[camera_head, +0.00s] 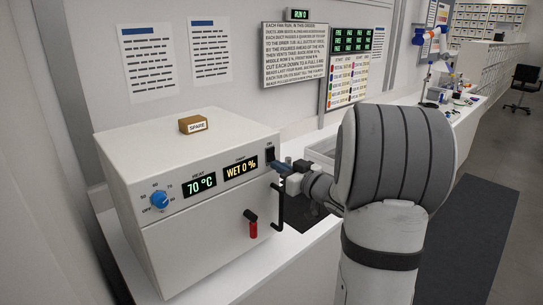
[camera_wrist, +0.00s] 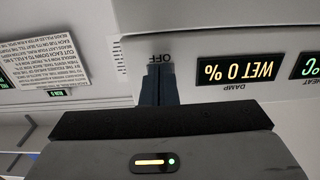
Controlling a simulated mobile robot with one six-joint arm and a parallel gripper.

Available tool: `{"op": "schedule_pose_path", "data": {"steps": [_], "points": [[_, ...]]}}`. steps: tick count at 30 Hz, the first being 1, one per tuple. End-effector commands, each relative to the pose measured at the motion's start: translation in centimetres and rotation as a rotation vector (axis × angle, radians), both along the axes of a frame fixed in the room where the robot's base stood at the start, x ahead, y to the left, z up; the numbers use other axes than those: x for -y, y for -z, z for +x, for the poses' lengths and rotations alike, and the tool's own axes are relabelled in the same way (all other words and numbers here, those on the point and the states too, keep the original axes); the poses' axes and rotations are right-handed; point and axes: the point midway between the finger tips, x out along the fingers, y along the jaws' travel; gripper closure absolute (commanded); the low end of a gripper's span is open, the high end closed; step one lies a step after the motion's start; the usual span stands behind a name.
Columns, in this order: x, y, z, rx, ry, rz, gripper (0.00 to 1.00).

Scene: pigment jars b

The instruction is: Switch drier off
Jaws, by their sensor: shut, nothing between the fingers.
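The drier (camera_head: 170,200) is a white box on the counter at the left of the head view. Its front shows a blue knob (camera_head: 159,198), a display reading 70 °C (camera_head: 199,185) and one reading WET 0 % (camera_head: 241,170). A dark switch (camera_head: 270,154) is at the front's upper right. My gripper (camera_head: 281,166) is shut and empty, with its blue fingers close to the switch. In the wrist view, the shut fingers (camera_wrist: 159,82) reach up to an upside-down OFF label (camera_wrist: 160,58). They hide the switch there; I cannot tell its position or whether they touch it.
A black handle (camera_head: 278,208) and a red-and-black part (camera_head: 252,225) are on the drier's front, below my gripper. A small SPARE block (camera_head: 194,124) sits on the drier's top. A grey tray (camera_head: 322,150) lies behind my arm. The counter continues to the right.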

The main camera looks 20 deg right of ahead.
Motion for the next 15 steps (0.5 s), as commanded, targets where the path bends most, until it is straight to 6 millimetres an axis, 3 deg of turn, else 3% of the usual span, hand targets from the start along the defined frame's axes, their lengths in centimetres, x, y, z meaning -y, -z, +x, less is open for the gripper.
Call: {"op": "schedule_pose_path", "data": {"steps": [8, 15], "points": [[0.0, 0.0, 0.1, 0.001, 0.0, 0.0, 1.0], [0.7, -0.1, -1.9, 0.001, 0.001, 0.0, 1.0]]}}
